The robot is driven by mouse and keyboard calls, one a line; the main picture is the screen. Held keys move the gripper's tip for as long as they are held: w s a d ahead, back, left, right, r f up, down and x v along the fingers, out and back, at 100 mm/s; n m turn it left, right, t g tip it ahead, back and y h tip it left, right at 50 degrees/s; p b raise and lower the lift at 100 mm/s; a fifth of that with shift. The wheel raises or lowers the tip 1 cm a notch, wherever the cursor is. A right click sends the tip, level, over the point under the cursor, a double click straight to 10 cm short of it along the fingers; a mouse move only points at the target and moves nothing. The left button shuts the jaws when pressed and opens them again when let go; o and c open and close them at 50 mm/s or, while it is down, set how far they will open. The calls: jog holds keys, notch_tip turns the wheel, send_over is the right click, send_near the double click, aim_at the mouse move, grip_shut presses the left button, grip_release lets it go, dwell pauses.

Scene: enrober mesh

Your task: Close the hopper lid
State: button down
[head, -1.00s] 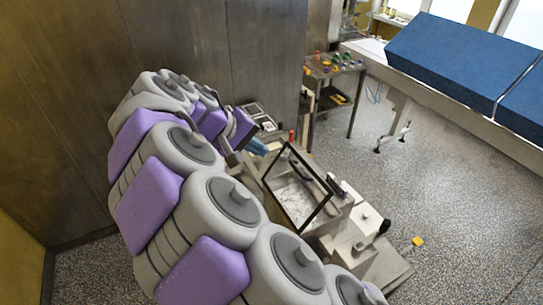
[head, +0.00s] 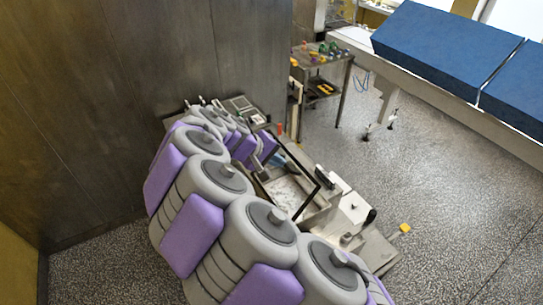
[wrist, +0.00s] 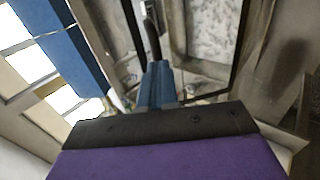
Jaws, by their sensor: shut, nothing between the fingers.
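The hopper lid is a black-framed, see-through panel (head: 308,204) on the steel machine in the middle of the head view. It looks tilted up, though its exact angle is hard to tell. White, mottled material shows through or behind it. In the wrist view, a black frame bar (wrist: 241,48) runs down the right of the pale panel. My gripper, with blue fingers (wrist: 157,84), is shut and empty. A dark curved bar (wrist: 151,38) shows just beyond the fingertips; I cannot tell if they touch. In the head view, my arm partly hides the lid's left side.
A steel cart (head: 322,62) with small coloured items stands behind the machine. A long table with blue covers (head: 440,55) is at the upper right. A dark metal wall (head: 120,80) rises at the left. A yellow object (head: 405,228) lies right of the machine. Speckled floor is open at right.

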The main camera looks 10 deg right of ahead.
jog(key=shift+d, duration=0.1)
dwell(0.3)
jog(key=shift+w+d+f+y+p, duration=0.15)
jog(key=shift+w+d+y+p, duration=0.15)
jog(key=shift+d+y, duration=0.35)
jog(key=w+d+f+g+y, duration=0.3)
jog(key=d+f+y, duration=0.5)
jog(key=d+f, duration=0.1)
jog(key=shift+d+b, duration=0.35)
jog(key=shift+d, duration=0.2)
jog(key=shift+s+f, duration=0.1)
